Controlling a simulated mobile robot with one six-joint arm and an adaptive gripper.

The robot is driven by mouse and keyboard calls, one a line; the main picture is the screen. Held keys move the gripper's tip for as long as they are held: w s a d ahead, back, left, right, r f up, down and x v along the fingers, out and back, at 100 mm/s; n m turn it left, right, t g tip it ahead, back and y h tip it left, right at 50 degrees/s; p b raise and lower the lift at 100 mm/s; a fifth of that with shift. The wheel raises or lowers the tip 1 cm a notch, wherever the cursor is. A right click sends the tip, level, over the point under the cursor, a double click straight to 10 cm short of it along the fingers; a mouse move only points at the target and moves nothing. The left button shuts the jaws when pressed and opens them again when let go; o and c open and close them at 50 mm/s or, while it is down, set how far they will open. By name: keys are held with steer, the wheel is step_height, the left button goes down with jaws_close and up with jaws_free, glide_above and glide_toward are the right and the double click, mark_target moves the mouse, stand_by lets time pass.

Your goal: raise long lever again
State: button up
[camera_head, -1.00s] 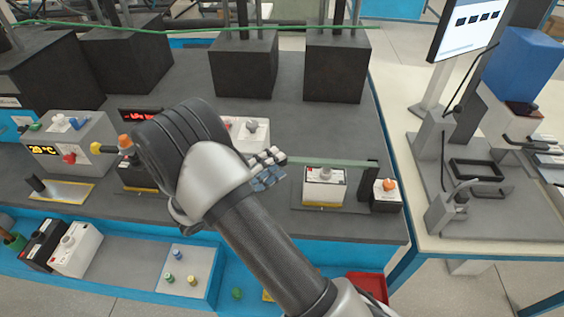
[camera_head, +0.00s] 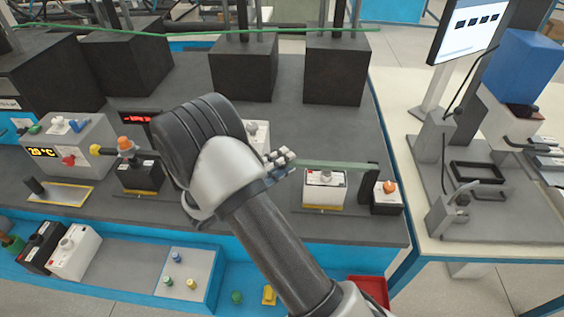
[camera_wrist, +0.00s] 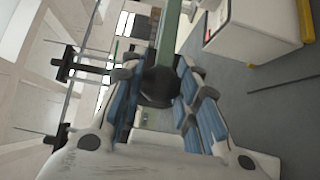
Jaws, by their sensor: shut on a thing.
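The long lever (camera_head: 332,165) is a flat green bar, nearly level in the head view. Its right end meets a dark upright post (camera_head: 371,180). My gripper (camera_head: 279,163) is at its left end, with the fingers partly hidden by my wrist. In the wrist view the green bar (camera_wrist: 171,30) runs away from between my blue-padded fingers (camera_wrist: 160,85). A dark round knob (camera_wrist: 158,88) sits between the finger pads, and my gripper is shut on it.
A white-topped box (camera_head: 324,190) stands under the bar, and a box with an orange button (camera_head: 388,197) stands right of the post. A box with an orange knob (camera_head: 136,170) is left of my arm. Tall dark blocks (camera_head: 336,70) stand behind.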

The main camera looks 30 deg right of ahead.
jaws_close()
